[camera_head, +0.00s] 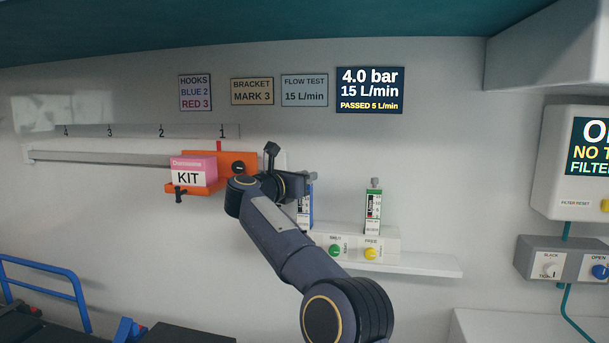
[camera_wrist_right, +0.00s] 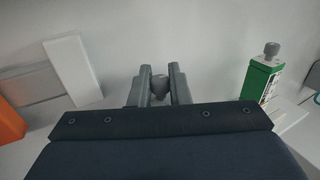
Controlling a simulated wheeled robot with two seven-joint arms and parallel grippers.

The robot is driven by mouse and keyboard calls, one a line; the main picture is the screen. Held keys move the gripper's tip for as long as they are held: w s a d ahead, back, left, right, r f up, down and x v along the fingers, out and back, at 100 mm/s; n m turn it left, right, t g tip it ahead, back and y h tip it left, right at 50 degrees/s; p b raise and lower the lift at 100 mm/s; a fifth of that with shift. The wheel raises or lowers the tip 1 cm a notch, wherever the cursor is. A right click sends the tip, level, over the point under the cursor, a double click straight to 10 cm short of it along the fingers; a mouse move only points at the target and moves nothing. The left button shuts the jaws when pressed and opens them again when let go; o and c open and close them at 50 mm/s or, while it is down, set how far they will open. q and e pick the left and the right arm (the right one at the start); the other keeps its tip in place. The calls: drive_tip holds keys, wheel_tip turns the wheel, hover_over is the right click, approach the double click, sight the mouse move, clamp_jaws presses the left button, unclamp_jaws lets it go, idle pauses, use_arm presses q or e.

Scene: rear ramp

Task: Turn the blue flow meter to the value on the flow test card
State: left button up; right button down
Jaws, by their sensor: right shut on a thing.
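The blue flow meter (camera_head: 306,212) stands upright on the shelf, partly hidden behind my right arm. My right gripper (camera_head: 308,178) is at its top. In the right wrist view my right gripper (camera_wrist_right: 160,80) is shut on the meter's grey knob (camera_wrist_right: 159,88), one finger on each side. The meter's scale reading is hidden or too small to tell. The flow test card (camera_head: 304,90) on the wall reads 15 L/min. The dark display (camera_head: 370,90) beside it reads 4.0 bar, 15 L/min and PASSED 5 L/min. My left gripper is not in view.
A green flow meter (camera_head: 373,212) stands right of the blue one and shows in the wrist view (camera_wrist_right: 262,78). Green (camera_head: 334,250) and yellow (camera_head: 370,254) knobs sit below. An orange bracket (camera_head: 240,160) with a pink kit box (camera_head: 193,170) hangs left on the rail (camera_head: 100,158).

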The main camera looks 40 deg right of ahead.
drive_tip(key=c, duration=1.4)
unclamp_jaws()
drive_tip(key=shift+c, duration=0.2)
drive_tip(key=b+v, duration=0.1)
drive_tip(key=v, duration=0.7)
drive_tip(key=shift+b, duration=0.35)
drive_tip(key=shift+d, duration=0.1)
